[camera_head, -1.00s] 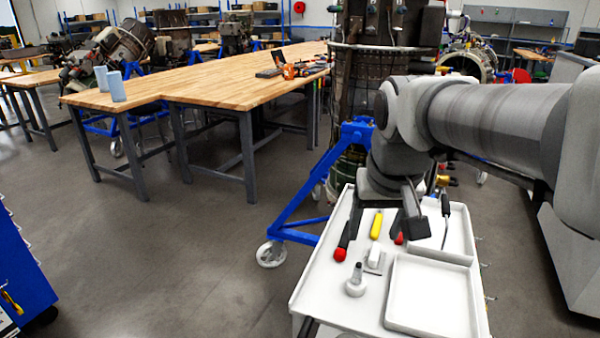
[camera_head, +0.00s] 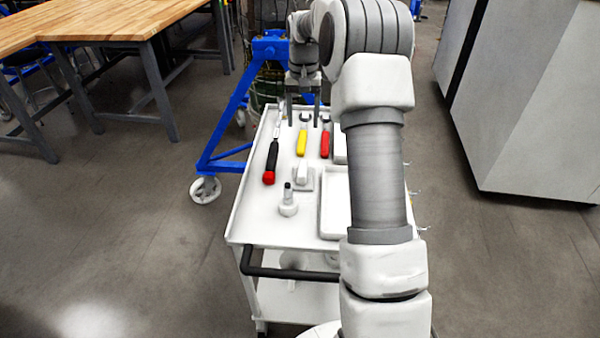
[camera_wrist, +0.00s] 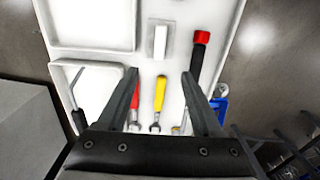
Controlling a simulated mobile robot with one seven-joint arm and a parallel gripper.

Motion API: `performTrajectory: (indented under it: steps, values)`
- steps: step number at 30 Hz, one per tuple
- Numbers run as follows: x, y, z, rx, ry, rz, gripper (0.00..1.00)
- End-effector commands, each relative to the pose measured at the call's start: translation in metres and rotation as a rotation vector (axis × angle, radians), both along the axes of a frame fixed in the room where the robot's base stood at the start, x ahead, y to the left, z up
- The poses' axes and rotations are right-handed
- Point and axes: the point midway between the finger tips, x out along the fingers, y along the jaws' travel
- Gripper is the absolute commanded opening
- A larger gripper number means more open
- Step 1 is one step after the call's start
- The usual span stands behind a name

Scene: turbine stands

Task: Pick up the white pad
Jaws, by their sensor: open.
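The white pad (camera_head: 303,175) lies on the white cart top, below the yellow-handled wrench (camera_head: 302,142) in the head view. It is a small white block on a pale, greyish square. In the wrist view the white pad (camera_wrist: 160,42) is at the top centre, beyond my fingertips. My gripper (camera_head: 303,122) hangs over the far part of the cart with its fingers apart and nothing between them. In the wrist view my gripper (camera_wrist: 160,73) has its fingers on either side of the yellow-handled wrench (camera_wrist: 160,92), seemingly above it.
A red-handled wrench (camera_head: 325,144) and a black tool with a red end (camera_head: 271,160) flank the yellow one. A white round-based piece with a dark top (camera_head: 288,204) stands nearer. White trays (camera_head: 335,190) are on the right. A blue stand (camera_head: 225,125) is behind left.

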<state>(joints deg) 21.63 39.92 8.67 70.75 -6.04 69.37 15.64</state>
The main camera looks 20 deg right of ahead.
Motion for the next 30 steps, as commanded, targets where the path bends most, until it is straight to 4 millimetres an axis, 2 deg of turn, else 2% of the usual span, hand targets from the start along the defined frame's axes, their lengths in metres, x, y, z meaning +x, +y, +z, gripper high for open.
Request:
performTrajectory:
  steps: [5,18,21,26,30]
  values:
    - [0.003,-0.004,-0.021,0.005,0.009,-0.011,0.68]
    - [0.001,-0.004,-0.111,0.005,0.01,-0.011,0.68]
    - [0.002,-0.004,-0.122,0.004,0.008,-0.011,0.68]
    - [0.002,-0.003,-0.131,0.003,0.006,-0.009,0.68]
    - [-0.002,0.0,-0.149,0.006,0.008,-0.009,0.68]
